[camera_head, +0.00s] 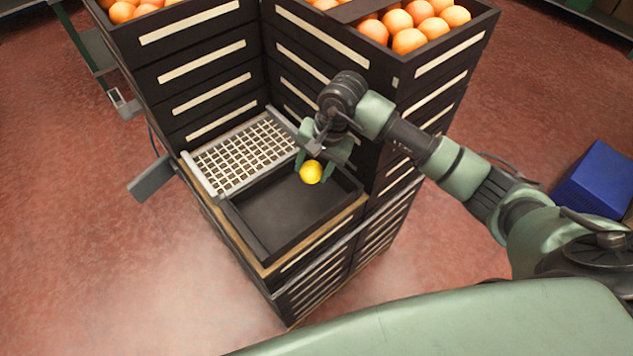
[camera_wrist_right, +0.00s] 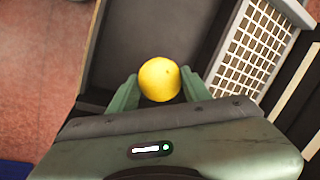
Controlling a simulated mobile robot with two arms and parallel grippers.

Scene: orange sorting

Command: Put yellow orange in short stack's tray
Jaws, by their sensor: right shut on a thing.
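The yellow orange (camera_head: 311,172) is held between the fingers of my right gripper (camera_head: 314,164). It also shows in the right wrist view (camera_wrist_right: 160,79), with a green finger on each side of it. My right gripper is shut on it, above the right part of the short stack's tray (camera_head: 263,243). The tray is dark, shallow and looks empty; it also shows in the right wrist view (camera_wrist_right: 150,30). The height of the orange above the tray floor is hard to tell. My left gripper is not in view.
A white grid rack (camera_head: 238,155) lies beside the tray on the left. Taller stacks of dark crates (camera_head: 190,75) with oranges on top (camera_head: 408,41) rise behind and to the right, close to my right arm. A blue box (camera_head: 597,180) stands on the red floor at right.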

